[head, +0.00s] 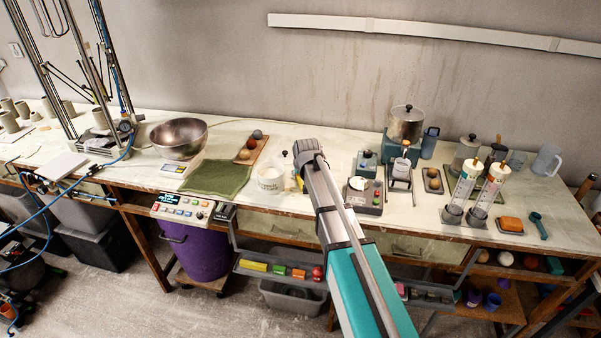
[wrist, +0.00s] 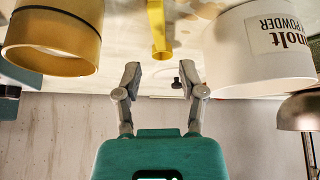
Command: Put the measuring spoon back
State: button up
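A yellow channel-shaped piece (wrist: 157,30), perhaps the measuring spoon's handle, shows in the wrist view just beyond my fingertips. Its far end is cut off by the frame, so I cannot tell its full shape. A bit of yellow (head: 300,183) also shows beside my arm in the head view. A teal spoon-like scoop (head: 538,224) lies at the right end of the bench. My gripper (wrist: 159,76) is open and empty, its two fingers apart, with the yellow piece in line with the gap. In the head view my arm hides the fingers.
A white tub labelled powder (wrist: 262,45) stands close on one side, also in the head view (head: 269,180). An amber-rimmed container (wrist: 52,38) is close on the other.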

jog(key=p+v, duration=0.5)
jog(key=v, duration=0.2)
dwell(0.8)
jog(key=s+d+f+g, duration=0.1)
jog(key=s+d+g, duration=0.2)
jog(key=s, duration=1.1)
jog(key=s+d+f+m+g, duration=0.1)
jog(key=s+d+g, duration=0.2)
jog(key=s, duration=1.1)
jog(key=shift+s+d+f, duration=0.25)
jog(key=shift+d+f, duration=0.05)
jog(key=shift+d, duration=0.65)
